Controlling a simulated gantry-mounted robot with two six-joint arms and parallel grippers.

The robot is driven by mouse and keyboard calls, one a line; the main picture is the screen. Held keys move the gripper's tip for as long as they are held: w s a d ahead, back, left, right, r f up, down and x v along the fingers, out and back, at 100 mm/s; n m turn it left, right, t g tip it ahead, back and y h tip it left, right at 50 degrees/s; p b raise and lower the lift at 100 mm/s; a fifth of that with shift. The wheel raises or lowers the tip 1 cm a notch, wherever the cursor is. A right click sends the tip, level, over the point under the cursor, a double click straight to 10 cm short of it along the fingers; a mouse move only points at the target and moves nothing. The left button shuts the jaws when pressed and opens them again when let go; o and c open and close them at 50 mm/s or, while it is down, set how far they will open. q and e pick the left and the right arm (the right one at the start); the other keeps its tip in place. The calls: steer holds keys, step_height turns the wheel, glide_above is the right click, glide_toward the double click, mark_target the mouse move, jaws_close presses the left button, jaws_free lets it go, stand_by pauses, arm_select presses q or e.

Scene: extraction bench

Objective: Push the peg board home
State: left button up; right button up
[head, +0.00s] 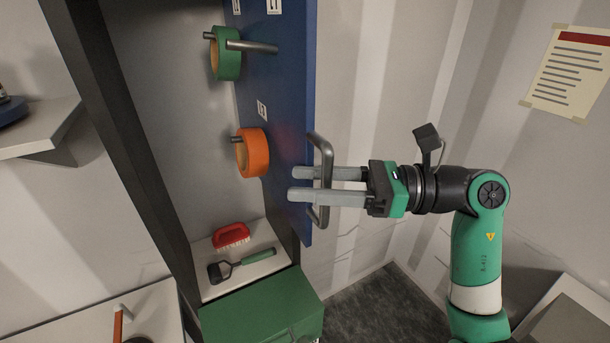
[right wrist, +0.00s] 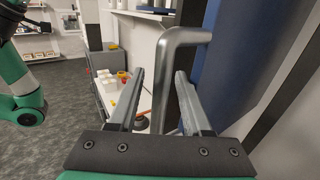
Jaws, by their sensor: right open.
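The peg board (head: 280,100) is a tall blue panel standing out from a narrow cabinet bay in the head view. A grey bar handle (head: 322,150) is fixed to its edge. My right gripper (head: 292,184) is open, with its two fingers on either side of the handle's bar. In the right wrist view the handle (right wrist: 168,75) stands between the open fingers (right wrist: 160,73), with visible gaps. The blue board (right wrist: 232,60) is at the right there. Whether either finger touches the bar is unclear. My left gripper is not in view.
A green tape roll (head: 226,55) and an orange tape roll (head: 252,153) hang on the board's pegs. Below, a red brush (head: 231,235) and a green-handled tool (head: 258,256) lie on a shelf above a green box (head: 262,310). A dark post (head: 125,140) edges the bay.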

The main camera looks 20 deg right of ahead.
steer(key=shift+w+a, duration=0.25)
steer(key=shift+a, duration=0.15)
jaws_close()
stand_by(1.2)
